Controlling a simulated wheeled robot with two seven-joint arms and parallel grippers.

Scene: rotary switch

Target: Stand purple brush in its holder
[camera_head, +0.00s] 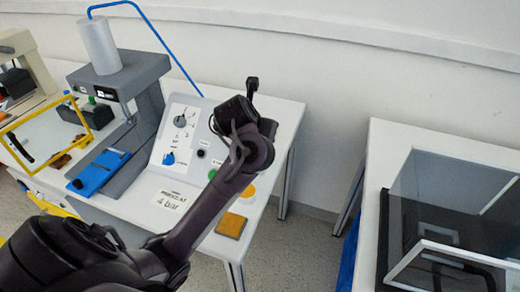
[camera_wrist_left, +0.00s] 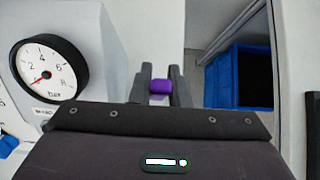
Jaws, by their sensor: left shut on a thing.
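In the left wrist view, my left gripper (camera_wrist_left: 160,80) is shut on a small purple piece, which I take as the purple brush (camera_wrist_left: 160,87). Only a short purple part shows between the two dark fingers; the rest of the brush is hidden. In the head view, my left arm reaches from the lower left over the white table, and its wrist hides the fingers and the brush. I cannot make out a brush holder in either view. My right gripper is in neither view.
A pressure gauge (camera_wrist_left: 48,68) and a blue crate (camera_wrist_left: 237,78) show in the wrist view. On the table are a sloped control panel (camera_head: 180,145), a grey press (camera_head: 120,80), a "4 bar" sign (camera_head: 168,201) and an orange-brown block (camera_head: 231,225). A glass enclosure (camera_head: 455,195) stands at right.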

